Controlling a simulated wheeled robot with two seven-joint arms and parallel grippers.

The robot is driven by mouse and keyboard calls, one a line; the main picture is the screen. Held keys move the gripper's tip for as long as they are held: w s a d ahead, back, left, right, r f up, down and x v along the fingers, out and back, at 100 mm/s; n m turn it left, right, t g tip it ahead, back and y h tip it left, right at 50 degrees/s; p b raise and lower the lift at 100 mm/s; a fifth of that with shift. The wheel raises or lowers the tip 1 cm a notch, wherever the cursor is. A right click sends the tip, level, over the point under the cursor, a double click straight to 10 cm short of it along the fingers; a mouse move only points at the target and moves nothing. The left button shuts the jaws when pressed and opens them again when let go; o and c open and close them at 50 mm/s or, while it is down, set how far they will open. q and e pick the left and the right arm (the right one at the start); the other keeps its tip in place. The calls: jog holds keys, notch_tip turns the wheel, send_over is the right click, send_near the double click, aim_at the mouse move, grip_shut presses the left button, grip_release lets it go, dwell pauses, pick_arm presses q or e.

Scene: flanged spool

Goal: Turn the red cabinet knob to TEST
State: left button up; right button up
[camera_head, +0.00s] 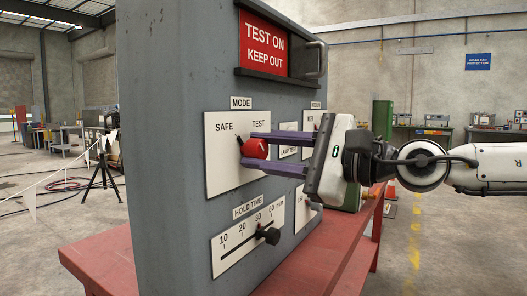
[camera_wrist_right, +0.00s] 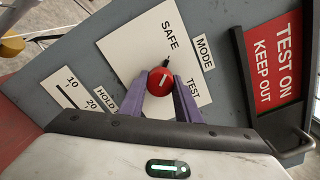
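The red knob (camera_head: 256,149) is on the white MODE plate (camera_head: 226,180) of a grey cabinet. Its black pointer leans up and left, toward SAFE and away from TEST. In the right wrist view the knob (camera_wrist_right: 160,82) sits between two purple fingers, its pointer toward the word SAFE. My right gripper (camera_head: 246,150) comes in from the right, one finger above the knob and one below. The fingers are very close to its sides; I cannot tell whether both touch it. My left gripper is not in view.
A HOLD TIME slider with a black handle (camera_head: 268,236) is just below the knob. A red TEST ON KEEP OUT sign (camera_head: 264,45) and a handle (camera_head: 314,60) are above. The cabinet stands on a red bench (camera_head: 335,262). More small plates lie behind my right gripper.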

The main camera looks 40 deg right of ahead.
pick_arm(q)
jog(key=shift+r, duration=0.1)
pick_arm(e)
jog(key=c, duration=0.4)
